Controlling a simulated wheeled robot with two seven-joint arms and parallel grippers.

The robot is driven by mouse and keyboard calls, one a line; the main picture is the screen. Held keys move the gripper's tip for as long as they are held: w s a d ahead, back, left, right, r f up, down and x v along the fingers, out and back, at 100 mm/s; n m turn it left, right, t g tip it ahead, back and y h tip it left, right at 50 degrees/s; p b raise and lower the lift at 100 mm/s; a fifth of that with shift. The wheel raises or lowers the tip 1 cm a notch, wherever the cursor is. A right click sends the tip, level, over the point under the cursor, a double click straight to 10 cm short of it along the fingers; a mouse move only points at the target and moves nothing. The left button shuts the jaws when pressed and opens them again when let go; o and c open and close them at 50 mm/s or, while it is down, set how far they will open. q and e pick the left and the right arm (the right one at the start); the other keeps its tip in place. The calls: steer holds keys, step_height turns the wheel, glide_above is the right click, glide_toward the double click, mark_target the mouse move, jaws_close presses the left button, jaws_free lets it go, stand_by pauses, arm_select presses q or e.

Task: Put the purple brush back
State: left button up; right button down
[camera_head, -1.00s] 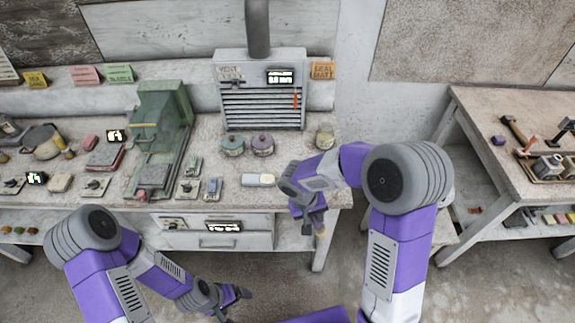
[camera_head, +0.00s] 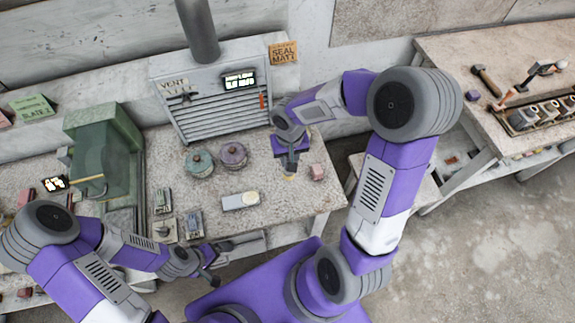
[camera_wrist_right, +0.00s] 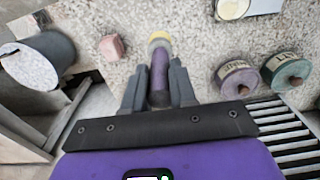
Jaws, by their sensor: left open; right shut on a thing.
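The purple brush (camera_wrist_right: 159,78) has a purple handle and a pale yellow tip. My right gripper (camera_wrist_right: 158,90) is shut on its handle, and the tip points away from the gripper. In the head view the right gripper (camera_head: 290,160) hangs over the right part of the workbench, with the brush tip (camera_head: 290,177) showing just below it. I cannot tell whether the tip touches the top. My left gripper (camera_head: 222,262) is open and empty, in front of the workbench's front edge.
A purple-lidded pot (camera_head: 233,155) and a green-lidded pot (camera_head: 201,163) stand left of the brush. A pink block (camera_head: 317,172) lies close on its right. A pale pad (camera_head: 240,201) lies nearer the front edge. The slatted vent box (camera_head: 215,95) stands behind.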

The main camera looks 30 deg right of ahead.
steer(key=shift+w+f, duration=0.1)
steer(key=shift+f, duration=0.65)
step_height(320, 180, down, 2)
steer(key=shift+f+b, duration=0.2)
steer(key=shift+b, duration=0.15)
steer(key=shift+f, duration=0.4)
steer(key=shift+w, duration=0.1)
steer(key=shift+f, duration=0.1)
steer(key=c, duration=0.9)
jaws_free()
